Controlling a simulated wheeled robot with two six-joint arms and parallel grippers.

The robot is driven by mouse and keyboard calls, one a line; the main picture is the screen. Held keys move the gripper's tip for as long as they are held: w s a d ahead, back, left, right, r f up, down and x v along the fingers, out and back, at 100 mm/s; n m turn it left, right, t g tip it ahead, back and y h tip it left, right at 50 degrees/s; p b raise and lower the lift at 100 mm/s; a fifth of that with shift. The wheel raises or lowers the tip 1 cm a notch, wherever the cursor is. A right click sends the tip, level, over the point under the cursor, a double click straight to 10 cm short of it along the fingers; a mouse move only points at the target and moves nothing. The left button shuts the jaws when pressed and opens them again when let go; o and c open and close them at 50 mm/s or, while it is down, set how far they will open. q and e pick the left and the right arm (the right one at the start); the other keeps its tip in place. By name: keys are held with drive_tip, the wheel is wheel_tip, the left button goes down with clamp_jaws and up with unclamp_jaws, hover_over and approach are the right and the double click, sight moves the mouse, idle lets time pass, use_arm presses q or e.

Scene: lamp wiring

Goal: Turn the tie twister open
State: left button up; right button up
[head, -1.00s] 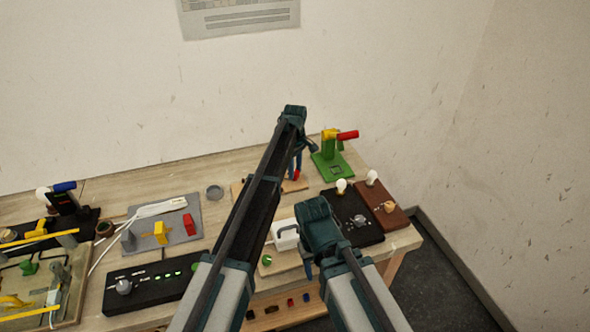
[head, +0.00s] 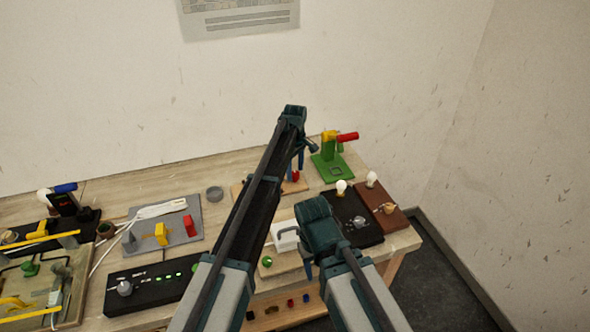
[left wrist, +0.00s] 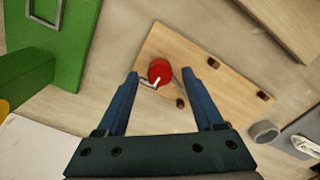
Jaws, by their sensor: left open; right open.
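A round red knob (left wrist: 160,70) with a small bent metal piece, apparently the tie twister, stands on a light wooden board (left wrist: 212,72). In the head view the red knob (head: 295,176) shows low beside my left gripper (head: 297,168). In the left wrist view my left gripper (left wrist: 160,75) is open, with one blue finger on each side of the knob. Gaps show between fingers and knob, so it does not appear gripped. My right gripper (head: 309,271) is open at the front, near a white box; its fingers are partly hidden.
A green stand (head: 330,170) with a red handle is right of my left gripper. A black box with a bulb (head: 358,222) and a brown board (head: 396,220) lie at the right edge. A grey cup (head: 214,194) stands left of the wooden board.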

sight(295, 173)
use_arm(q)
wheel_tip(295, 173, up, 13)
drive_tip(key=p, duration=1.2)
drive_tip(key=shift+p, duration=0.3)
drive_tip(key=s+a+m, duration=0.4)
drive_tip(key=s+a, duration=0.2)
drive_tip(key=s, duration=0.6)
drive_tip(key=s+a+m, duration=0.3)
drive_tip(key=s+a, duration=0.2)
drive_tip(key=s, duration=0.6)
drive_tip(key=s+a+m, duration=0.4)
drive_tip(key=s+a, duration=0.2)
drive_tip(key=s, duration=0.6)
drive_tip(key=s+d+f+m+y+b, duration=0.1)
drive_tip(key=s+d+f+m+b, duration=0.2)
drive_tip(key=d+f+b, duration=0.5)
drive_tip(key=s+d, duration=0.1)
drive_tip(key=d, duration=0.2)
drive_tip(key=shift+s, duration=0.3)
